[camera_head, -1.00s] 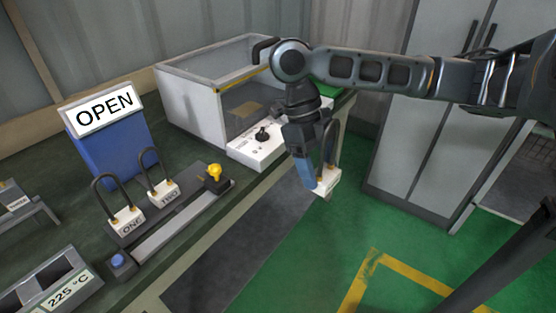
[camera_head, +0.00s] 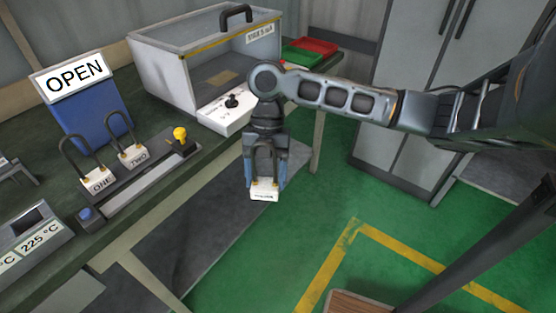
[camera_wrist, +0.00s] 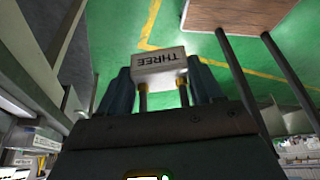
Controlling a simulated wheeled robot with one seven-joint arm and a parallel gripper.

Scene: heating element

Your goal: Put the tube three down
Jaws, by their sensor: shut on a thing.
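Tube three is a white block with a dark bent tube. Its block (camera_head: 264,189) hangs below my gripper (camera_head: 265,172) in the head view, out over the floor in front of the bench. In the wrist view the block (camera_wrist: 160,65) reads THREE, upside down, with two brass fittings between my fingers (camera_wrist: 160,90). My gripper is shut on tube three. Tube one (camera_head: 98,181) and tube two (camera_head: 133,155) stand upright side by side on the dark rack (camera_head: 120,182) on the bench.
A blue stand with an OPEN sign (camera_head: 75,77), a yellow knob (camera_head: 180,134) and a blue button (camera_head: 86,214) are on the bench. A clear-fronted box (camera_head: 190,62) stands behind, with green (camera_head: 300,55) and red (camera_head: 316,46) trays beyond. A wooden top (camera_head: 350,303) shows at the bottom.

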